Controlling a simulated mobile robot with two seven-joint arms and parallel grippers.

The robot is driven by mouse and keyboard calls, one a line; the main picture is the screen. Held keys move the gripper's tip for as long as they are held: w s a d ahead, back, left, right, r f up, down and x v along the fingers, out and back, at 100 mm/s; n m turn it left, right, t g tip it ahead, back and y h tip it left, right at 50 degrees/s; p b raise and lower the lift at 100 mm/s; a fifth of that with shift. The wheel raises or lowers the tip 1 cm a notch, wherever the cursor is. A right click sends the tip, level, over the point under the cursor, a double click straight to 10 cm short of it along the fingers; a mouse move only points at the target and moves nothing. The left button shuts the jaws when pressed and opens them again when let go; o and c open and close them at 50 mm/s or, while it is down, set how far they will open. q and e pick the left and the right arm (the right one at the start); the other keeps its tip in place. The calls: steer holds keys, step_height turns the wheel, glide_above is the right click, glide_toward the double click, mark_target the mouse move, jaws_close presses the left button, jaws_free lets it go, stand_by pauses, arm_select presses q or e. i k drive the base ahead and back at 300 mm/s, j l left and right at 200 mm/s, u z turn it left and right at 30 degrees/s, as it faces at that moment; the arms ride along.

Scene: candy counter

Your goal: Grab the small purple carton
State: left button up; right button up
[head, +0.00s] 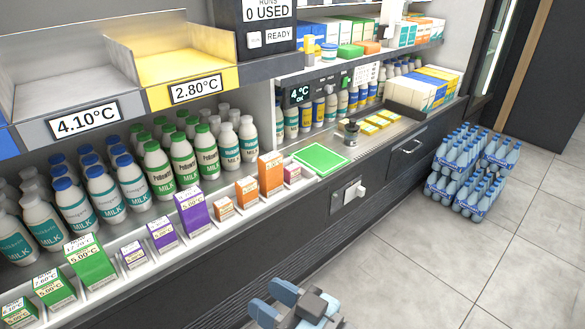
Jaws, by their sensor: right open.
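A row of cartons stands on the white ledge in front of the milk bottles. The small purple carton (133,256) is the shortest of the purple ones, left of a medium purple carton (162,237) and a tall purple carton (194,213). A tall green carton (91,264) stands just left of it. My right gripper (272,301) is at the bottom edge, low in front of the counter, open and empty. It is well to the right of the small purple carton and apart from it. My left gripper is not in view.
Orange cartons (271,174) and a small pink-purple carton (292,172) stand farther right on the ledge. Milk bottles (158,170) crowd behind. A green mat (320,160) lies on the counter. Blue bottle packs (470,175) stand on the floor; the floor before the counter is clear.

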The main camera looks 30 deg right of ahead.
mark_target(133, 254)
steer(key=i+j+u, duration=0.15)
steer(key=j+u, duration=0.35)
steer(key=i+j+u, duration=0.2)
steer(key=u, duration=0.25)
steer(key=j, duration=0.1)
